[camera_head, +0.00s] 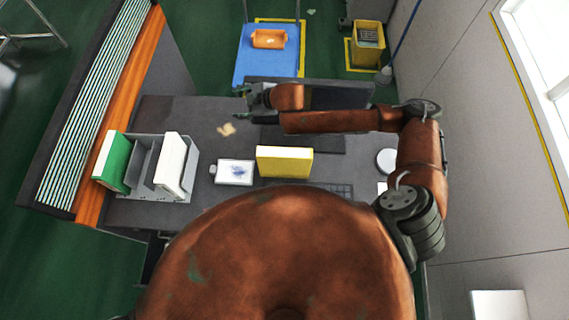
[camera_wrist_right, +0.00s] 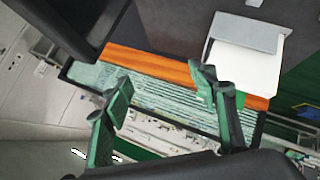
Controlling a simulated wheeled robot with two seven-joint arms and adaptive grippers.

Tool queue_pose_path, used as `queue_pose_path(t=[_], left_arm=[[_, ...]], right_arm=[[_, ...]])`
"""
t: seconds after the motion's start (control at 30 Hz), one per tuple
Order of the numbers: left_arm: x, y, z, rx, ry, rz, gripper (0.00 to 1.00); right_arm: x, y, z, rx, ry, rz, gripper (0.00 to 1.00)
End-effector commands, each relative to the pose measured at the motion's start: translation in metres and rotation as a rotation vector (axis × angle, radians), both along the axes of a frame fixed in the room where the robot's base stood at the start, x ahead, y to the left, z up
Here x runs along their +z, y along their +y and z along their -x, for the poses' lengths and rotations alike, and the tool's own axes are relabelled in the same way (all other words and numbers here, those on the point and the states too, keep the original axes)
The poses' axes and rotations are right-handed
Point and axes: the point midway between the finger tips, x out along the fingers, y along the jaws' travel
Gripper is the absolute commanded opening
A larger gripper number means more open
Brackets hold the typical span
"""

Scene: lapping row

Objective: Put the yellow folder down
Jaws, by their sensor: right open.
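The yellow folder (camera_head: 284,161) stands upright on the dark grey desk (camera_head: 215,112), in front of the monitor in the head view. My right gripper (camera_head: 243,97) is above the desk, beyond the folder and to its left, apart from it. In the right wrist view the right gripper's green fingers (camera_wrist_right: 165,108) are spread wide with nothing held between them. The yellow folder does not show in the wrist view. My left gripper is not in view.
A grey rack (camera_head: 150,165) holds a green folder (camera_head: 112,160) and a white folder (camera_head: 171,160) at the desk's left. The monitor (camera_head: 335,95) stands at the back.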

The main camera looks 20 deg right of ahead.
Motion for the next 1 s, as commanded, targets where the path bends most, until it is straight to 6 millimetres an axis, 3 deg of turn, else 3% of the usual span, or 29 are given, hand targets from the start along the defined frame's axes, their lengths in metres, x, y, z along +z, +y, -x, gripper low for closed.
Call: queue_pose_path(t=[0.03, 0.13, 0.2, 0.33, 0.5, 0.87, 1.0], left_arm=[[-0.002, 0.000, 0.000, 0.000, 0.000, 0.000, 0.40], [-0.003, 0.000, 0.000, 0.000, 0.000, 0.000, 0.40], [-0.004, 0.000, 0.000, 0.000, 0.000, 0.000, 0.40], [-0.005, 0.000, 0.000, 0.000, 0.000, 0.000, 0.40], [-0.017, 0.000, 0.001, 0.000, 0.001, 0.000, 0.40], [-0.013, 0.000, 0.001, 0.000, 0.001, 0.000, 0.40], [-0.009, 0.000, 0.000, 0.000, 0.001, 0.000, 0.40]], right_arm=[[-0.032, -0.012, 0.018, -0.047, 0.137, 0.051, 0.54], [-0.088, -0.044, 0.069, -0.142, 0.407, 0.175, 0.54], [-0.112, -0.066, 0.104, -0.191, 0.555, 0.263, 0.54], [-0.133, -0.096, 0.152, -0.247, 0.732, 0.389, 0.54], [-0.150, -0.103, 0.164, -0.259, 0.775, 0.420, 0.54], [-0.184, -0.102, 0.163, -0.259, 0.776, 0.420, 0.54], [-0.205, -0.101, 0.160, -0.259, 0.776, 0.420, 0.54]])
